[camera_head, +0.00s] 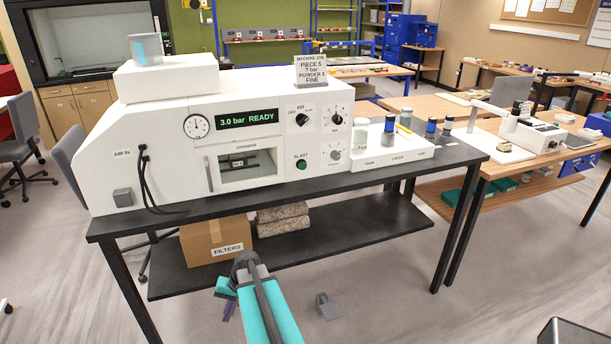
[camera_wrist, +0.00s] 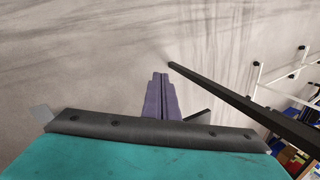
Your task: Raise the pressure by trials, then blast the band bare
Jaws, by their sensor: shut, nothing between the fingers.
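The white blasting machine (camera_head: 170,143) stands on the black bench. Its green display (camera_head: 247,118) reads "3.0 bar READY". A round gauge (camera_head: 197,126) is left of the display. The AIR switch (camera_head: 301,119) is at upper right, above the green BLAST button (camera_head: 301,164). Two more dials (camera_head: 336,118) sit at the far right of the panel. The chamber window (camera_head: 246,162) shows a small dark piece inside. A sign (camera_head: 310,68) on top reads "PIECE 5, ? bar, POWDER 3, FINE". My gripper (camera_wrist: 161,82) is shut and empty, low in front of the bench.
A white tray (camera_head: 385,160) right of the machine holds several powder jars. A FILTERS box (camera_head: 213,240) and stacked slabs (camera_head: 283,219) lie on the lower shelf. A grey object (camera_head: 327,306) lies on the floor. A bench leg (camera_wrist: 240,105) crosses the wrist view.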

